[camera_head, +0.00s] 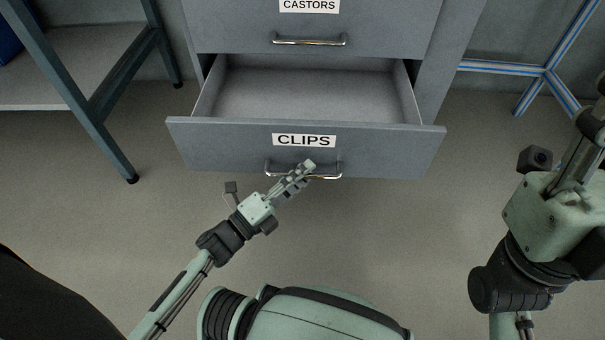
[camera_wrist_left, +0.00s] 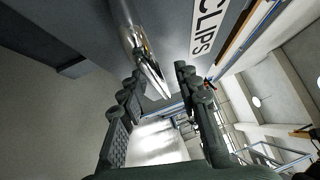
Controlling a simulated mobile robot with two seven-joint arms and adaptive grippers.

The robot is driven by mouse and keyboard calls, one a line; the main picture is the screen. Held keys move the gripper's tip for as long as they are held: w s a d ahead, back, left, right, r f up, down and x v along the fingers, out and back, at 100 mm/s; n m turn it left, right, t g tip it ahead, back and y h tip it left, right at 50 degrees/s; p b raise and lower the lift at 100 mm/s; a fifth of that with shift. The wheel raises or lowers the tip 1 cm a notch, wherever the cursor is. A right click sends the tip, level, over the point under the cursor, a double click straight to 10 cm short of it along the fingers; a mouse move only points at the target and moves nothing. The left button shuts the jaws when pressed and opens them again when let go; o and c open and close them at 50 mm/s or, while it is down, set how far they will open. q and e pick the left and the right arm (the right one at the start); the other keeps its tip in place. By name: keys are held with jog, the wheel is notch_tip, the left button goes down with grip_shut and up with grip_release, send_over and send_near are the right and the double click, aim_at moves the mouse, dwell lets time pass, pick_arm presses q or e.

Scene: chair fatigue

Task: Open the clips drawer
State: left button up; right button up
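The grey clips drawer (camera_head: 220,145), labelled CLIPS, is pulled well out of its cabinet, and its inside looks empty. Its shiny metal bar handle (camera_head: 338,172) is on the front below the label, partly hidden by my left gripper (camera_head: 303,172). In the left wrist view, the two dark fingers of my left gripper (camera_wrist_left: 160,78) are apart. The handle (camera_wrist_left: 138,45) runs down to the gap between the fingertips; contact cannot be made out. My right gripper (camera_head: 582,150) is at the right edge, away from the drawer, with its fingers unclear.
The castors drawer (camera_head: 235,28) above is shut, with its own bar handle (camera_head: 309,42). A dark-legged table or shelf frame (camera_head: 80,100) stands at the left. A blue-striped metal frame (camera_head: 545,72) stands at the right. The floor before the drawer is clear.

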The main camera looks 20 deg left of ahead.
pick_arm(q)
jog(key=shift+s, duration=0.1)
jog(key=v, duration=1.2)
